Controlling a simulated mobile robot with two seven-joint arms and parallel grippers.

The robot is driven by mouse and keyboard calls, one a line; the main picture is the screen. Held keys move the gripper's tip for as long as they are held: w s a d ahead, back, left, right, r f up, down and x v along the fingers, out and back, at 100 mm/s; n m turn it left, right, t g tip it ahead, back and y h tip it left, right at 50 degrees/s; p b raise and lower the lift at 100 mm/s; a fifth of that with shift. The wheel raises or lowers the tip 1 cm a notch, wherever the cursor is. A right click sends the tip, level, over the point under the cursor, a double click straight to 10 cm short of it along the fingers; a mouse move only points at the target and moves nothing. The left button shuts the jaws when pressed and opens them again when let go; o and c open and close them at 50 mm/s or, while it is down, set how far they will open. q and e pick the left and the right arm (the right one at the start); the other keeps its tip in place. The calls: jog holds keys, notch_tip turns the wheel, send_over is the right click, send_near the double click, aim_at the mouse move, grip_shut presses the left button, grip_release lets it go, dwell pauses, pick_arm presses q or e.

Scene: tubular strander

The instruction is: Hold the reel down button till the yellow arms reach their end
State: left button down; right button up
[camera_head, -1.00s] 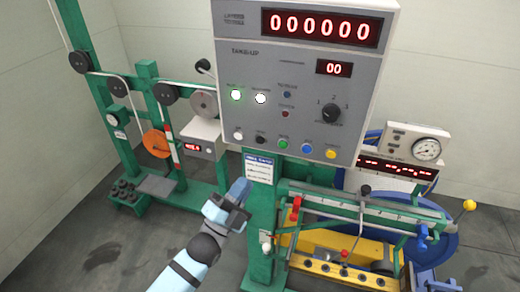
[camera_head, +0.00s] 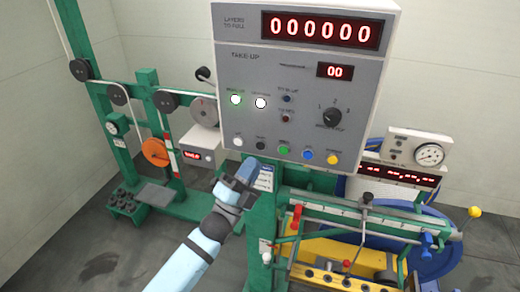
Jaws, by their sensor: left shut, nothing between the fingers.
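The grey control panel (camera_head: 300,75) faces me, with two lit white buttons at its left, the left one (camera_head: 236,99) and the right one (camera_head: 261,103). Their small labels are too blurred to read surely, so I cannot tell which is reel down. My left gripper (camera_head: 247,168) is shut and empty, just below the panel's lower edge under the black button (camera_head: 260,144). It partly covers the white notice on the green post. Yellow parts (camera_head: 320,248) of the machine show low at the right; I cannot tell whether they are the arms. My right gripper is out of view.
The panel's bottom row also has white, green, blue and yellow buttons, and a black selector knob (camera_head: 332,115) sits above. A green rail with a red handle (camera_head: 296,216) lies at right. A green frame with pulleys and an orange disc (camera_head: 154,151) stands at left.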

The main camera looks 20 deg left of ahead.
aim_at(260, 146)
pick_arm(q)
jog(key=shift+w+b, duration=0.4)
jog(key=shift+w, duration=1.35)
jog(key=shift+w, duration=0.1)
dwell(0.6)
jog(key=shift+w+d, duration=0.1)
jog(key=shift+w, duration=0.2)
